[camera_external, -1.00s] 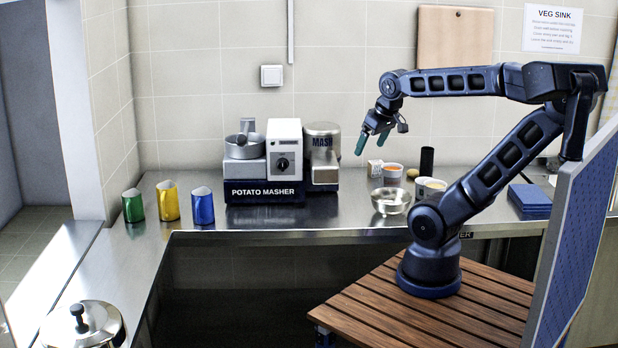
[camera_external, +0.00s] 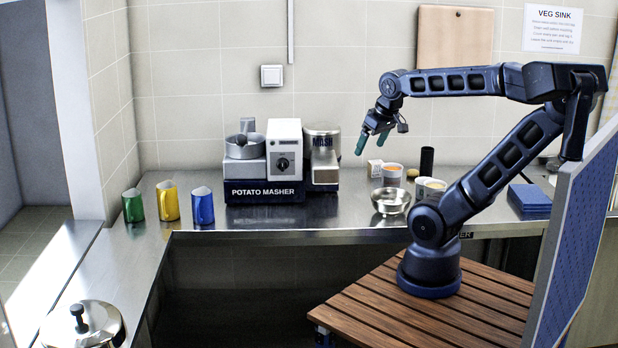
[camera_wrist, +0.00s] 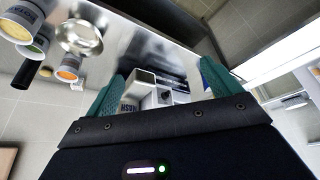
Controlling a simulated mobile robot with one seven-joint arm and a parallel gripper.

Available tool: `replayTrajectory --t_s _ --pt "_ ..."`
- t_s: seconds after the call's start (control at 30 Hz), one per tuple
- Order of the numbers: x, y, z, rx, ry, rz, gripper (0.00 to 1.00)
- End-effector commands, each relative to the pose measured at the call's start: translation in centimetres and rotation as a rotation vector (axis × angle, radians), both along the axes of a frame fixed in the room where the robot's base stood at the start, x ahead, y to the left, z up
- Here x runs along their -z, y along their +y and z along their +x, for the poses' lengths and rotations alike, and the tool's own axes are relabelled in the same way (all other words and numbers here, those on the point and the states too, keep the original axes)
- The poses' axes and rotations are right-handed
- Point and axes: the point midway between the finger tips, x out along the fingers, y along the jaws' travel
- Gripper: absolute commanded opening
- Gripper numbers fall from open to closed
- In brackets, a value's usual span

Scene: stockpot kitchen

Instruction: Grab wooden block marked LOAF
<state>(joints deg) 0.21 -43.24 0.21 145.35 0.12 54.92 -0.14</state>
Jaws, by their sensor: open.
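I cannot make out a wooden block with the word LOAF in either view. My gripper (camera_external: 371,143) hangs in the air above the back counter, right of the potato masher, with its green fingers pointing down and to the left. It is open, and in the wrist view the fingers (camera_wrist: 163,85) stand wide apart with nothing held between them. A small pale box (camera_external: 375,168) stands on the counter below my gripper, apart from it; any marking on it is too small to read.
A lidded pot (camera_external: 85,325) is front left. Steel counter between is partly clear.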

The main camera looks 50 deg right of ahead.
Motion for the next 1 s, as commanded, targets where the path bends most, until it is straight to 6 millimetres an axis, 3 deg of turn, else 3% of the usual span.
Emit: replayTrajectory --t_s 0.37,0.6,1.0 --pt "-0.5 0.0 0.0 0.0 -0.002 0.0 0.82" --pt "-5.6 0.0 0.2 0.001 -0.004 0.0 0.82" --pt "-8.4 -3.8 6.7 0.077 0.007 0.052 0.82"
